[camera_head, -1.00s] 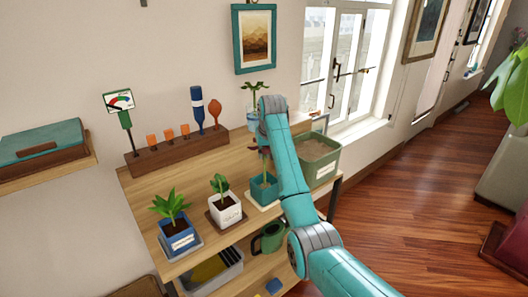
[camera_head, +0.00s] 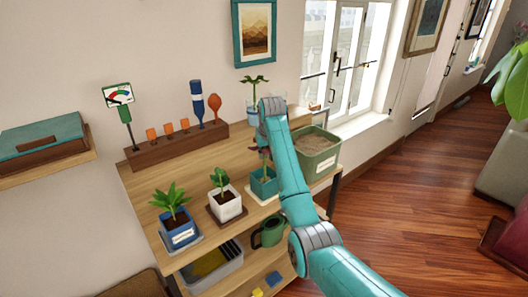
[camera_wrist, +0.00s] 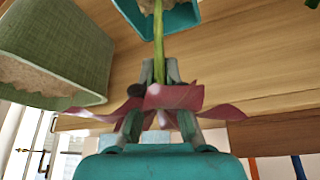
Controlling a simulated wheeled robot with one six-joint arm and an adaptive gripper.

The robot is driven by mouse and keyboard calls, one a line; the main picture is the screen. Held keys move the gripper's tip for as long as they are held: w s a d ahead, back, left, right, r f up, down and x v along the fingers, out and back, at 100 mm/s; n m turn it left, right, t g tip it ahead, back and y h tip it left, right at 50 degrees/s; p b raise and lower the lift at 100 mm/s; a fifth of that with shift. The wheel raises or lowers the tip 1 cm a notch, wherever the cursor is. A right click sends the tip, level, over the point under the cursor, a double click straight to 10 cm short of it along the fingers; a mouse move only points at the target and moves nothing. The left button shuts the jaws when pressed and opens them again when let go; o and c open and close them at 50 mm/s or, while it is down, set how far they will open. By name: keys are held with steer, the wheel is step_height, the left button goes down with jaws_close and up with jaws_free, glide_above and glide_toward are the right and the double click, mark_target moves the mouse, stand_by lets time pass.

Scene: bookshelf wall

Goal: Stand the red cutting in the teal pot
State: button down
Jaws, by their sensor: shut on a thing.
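The red cutting, with dark red leaves and a green stem (camera_wrist: 158,45), is held in my gripper (camera_wrist: 159,75), which is shut on its stem. In the head view my gripper (camera_head: 263,150) hangs over the teal pot (camera_head: 263,187), partly hidden by my arm. The stem runs from my fingers down to the pot's opening. The teal pot also shows at the top of the wrist view (camera_wrist: 184,20), with pale soil in it. I cannot tell whether the stem's lower end is in the soil.
On the wooden bench stand a white pot (camera_head: 226,206) and a blue pot (camera_head: 178,232), both planted. A green soil bin (camera_head: 318,160) is close on the right. A tool rack (camera_head: 180,145) and a plant in a glass (camera_head: 253,112) are behind.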

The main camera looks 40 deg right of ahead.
steer(key=shift+f, duration=0.95)
steer(key=c, duration=0.8)
jaws_free()
steer(key=shift+o, duration=0.2)
steer(key=shift+r, duration=0.1)
steer(key=v, duration=0.8)
steer(key=shift+w+r, duration=0.2)
steer(key=shift+r, duration=0.3)
steer(key=shift+f, duration=0.15)
